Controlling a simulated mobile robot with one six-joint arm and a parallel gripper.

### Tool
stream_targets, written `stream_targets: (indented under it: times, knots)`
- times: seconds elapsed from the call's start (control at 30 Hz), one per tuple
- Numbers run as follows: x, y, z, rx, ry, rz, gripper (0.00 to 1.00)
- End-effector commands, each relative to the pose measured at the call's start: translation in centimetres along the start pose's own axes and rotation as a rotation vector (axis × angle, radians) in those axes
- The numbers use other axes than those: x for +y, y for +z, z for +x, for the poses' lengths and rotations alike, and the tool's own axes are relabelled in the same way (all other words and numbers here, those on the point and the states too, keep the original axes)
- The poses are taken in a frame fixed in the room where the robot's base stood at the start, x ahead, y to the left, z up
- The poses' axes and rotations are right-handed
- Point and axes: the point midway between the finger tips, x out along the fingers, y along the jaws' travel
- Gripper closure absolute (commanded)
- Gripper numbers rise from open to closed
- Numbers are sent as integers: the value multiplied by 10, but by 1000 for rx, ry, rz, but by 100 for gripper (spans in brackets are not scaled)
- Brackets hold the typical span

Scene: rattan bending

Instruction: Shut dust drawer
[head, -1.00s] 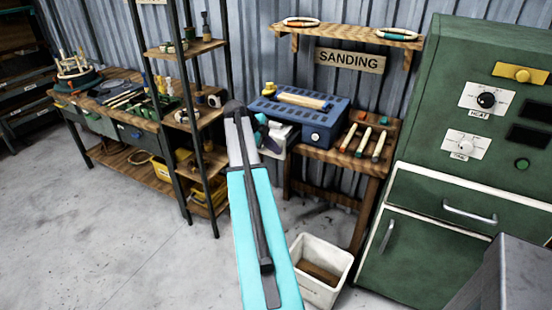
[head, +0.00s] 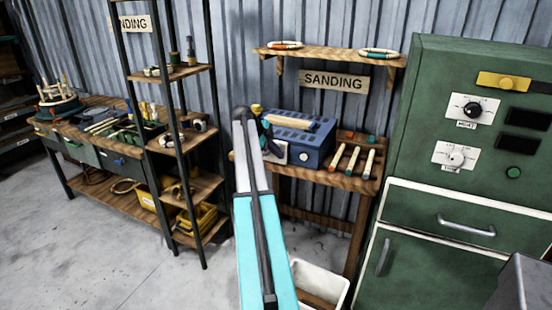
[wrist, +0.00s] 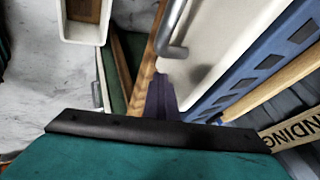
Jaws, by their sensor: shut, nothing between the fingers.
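The dust drawer (head: 278,153) is the white part at the left end of the blue sanding box (head: 315,155). My arm and gripper hide part of it, so how far it stands out is unclear. In the wrist view its white surface (wrist: 225,50) fills the upper middle, with a grey bar handle (wrist: 173,32) at its left edge. My gripper (head: 268,138) is at the drawer's left side, partly behind my arm. In the wrist view the shut dark fingers (wrist: 160,101) are close to the white surface below the handle. Contact cannot be told.
The box stands on a wooden bench (head: 345,182) with sanding sticks at its right. A white bin (head: 318,280) is on the floor in front. A green cabinet (head: 450,140) stands at right, an open shelf (head: 190,135) at left. Floor at lower left is clear.

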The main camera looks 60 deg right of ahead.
Motion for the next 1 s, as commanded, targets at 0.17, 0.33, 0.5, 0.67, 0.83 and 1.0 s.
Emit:
stream_targets:
  times: [0.17,0.33,0.5,0.67,0.83,1.0]
  knots:
    - [-6,-1,2,0,-8,1,100]
    - [-7,-1,2,1,-11,2,100]
    - [-7,-2,2,3,-12,2,100]
    - [-4,-2,1,3,-12,3,100]
    - [7,-1,-4,3,-10,2,100]
    - [26,1,-14,1,-4,0,100]
